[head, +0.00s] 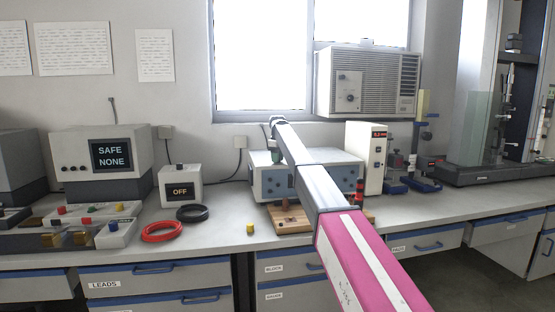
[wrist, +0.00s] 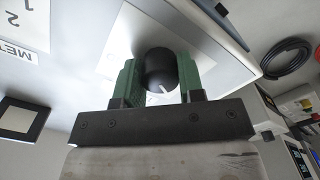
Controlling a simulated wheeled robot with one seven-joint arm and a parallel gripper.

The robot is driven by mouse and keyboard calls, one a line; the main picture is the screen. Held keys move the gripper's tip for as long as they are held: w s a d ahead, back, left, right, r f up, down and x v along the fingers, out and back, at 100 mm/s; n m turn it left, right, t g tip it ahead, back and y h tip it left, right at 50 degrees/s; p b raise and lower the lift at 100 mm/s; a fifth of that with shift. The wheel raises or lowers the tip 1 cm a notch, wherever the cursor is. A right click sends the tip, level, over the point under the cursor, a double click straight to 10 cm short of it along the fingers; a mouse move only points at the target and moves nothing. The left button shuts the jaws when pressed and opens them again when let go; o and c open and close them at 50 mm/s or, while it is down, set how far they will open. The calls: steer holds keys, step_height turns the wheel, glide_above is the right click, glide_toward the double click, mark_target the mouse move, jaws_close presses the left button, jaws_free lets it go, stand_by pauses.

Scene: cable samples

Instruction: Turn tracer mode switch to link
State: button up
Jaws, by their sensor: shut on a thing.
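In the wrist view a round black knob (wrist: 161,66) with a short white pointer mark sits on a pale panel (wrist: 105,40). My gripper (wrist: 158,82) has its green fingers on either side of the knob, shut on it. The fingers hide the knob's sides, and no mode words can be read around it, so I cannot tell which mode the pointer marks. In the head view my arm reaches over a blue-grey instrument box (head: 335,165) on the bench and covers part of it. The knob cannot be made out there.
A red cable coil (head: 162,232) and a black coil (head: 192,213) lie left of the box, near a small box reading OFF (head: 180,187). A yellow piece (head: 250,229) lies near the front edge. A tall white unit (head: 364,158) stands close on the right.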

steer(key=shift+m, duration=0.4)
steer(key=m, duration=0.5)
steer(key=shift+m, duration=0.3)
steer(key=m, duration=0.5)
steer(key=shift+m, duration=0.3)
steer(key=o, duration=0.9)
steer(key=shift+r, duration=0.1)
